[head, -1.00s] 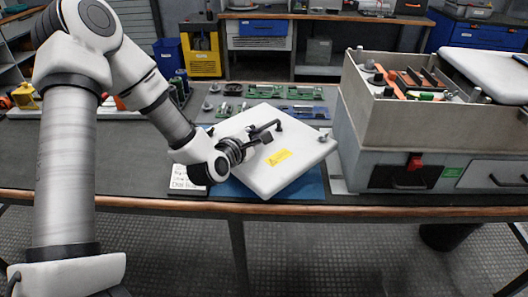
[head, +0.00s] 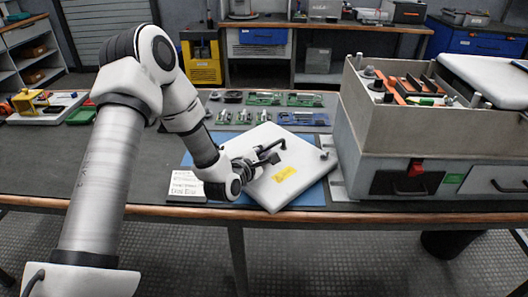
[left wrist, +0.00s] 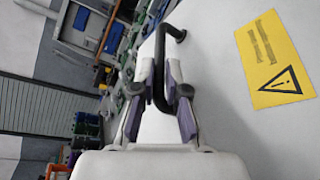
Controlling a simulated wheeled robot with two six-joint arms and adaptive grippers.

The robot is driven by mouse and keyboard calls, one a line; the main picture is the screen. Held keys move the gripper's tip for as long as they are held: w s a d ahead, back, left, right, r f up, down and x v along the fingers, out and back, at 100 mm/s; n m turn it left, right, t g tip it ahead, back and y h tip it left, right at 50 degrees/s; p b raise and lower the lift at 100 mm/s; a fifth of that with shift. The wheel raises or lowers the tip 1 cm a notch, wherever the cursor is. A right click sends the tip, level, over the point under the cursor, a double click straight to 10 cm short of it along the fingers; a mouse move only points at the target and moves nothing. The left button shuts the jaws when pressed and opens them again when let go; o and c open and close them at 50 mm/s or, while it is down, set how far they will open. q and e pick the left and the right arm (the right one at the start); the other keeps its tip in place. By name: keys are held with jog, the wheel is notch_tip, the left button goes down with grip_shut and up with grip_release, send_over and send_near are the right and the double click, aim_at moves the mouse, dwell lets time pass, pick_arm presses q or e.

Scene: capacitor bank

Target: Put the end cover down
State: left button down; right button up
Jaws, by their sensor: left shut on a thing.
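The end cover (head: 298,186) is a white square panel with a yellow warning label (head: 285,174) and a black bar handle (head: 268,155). In the head view it is over the blue mat (head: 310,196) at the front of the bench; I cannot tell whether it touches the mat. My left gripper (head: 256,166) is shut on the handle. In the left wrist view the fingers (left wrist: 160,95) close around the black handle, with the cover's white face and label to the right. My right gripper is not in view.
The open grey capacitor cabinet (head: 425,145) stands right of the cover, very close to its right corner. A white text card (head: 187,186) lies left of the mat. Circuit boards (head: 265,98) lie behind the cover. The bench left of the card is clear.

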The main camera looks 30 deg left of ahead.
pick_arm(q)
jog(key=c, duration=1.2)
grip_release()
jog(key=shift+f, duration=0.1)
jog(key=shift+r+p, duration=0.3)
jog(key=p+v, duration=0.1)
jog(key=v, duration=1)
jog(key=shift+a+f, duration=0.1)
jog(key=shift+s, duration=0.5)
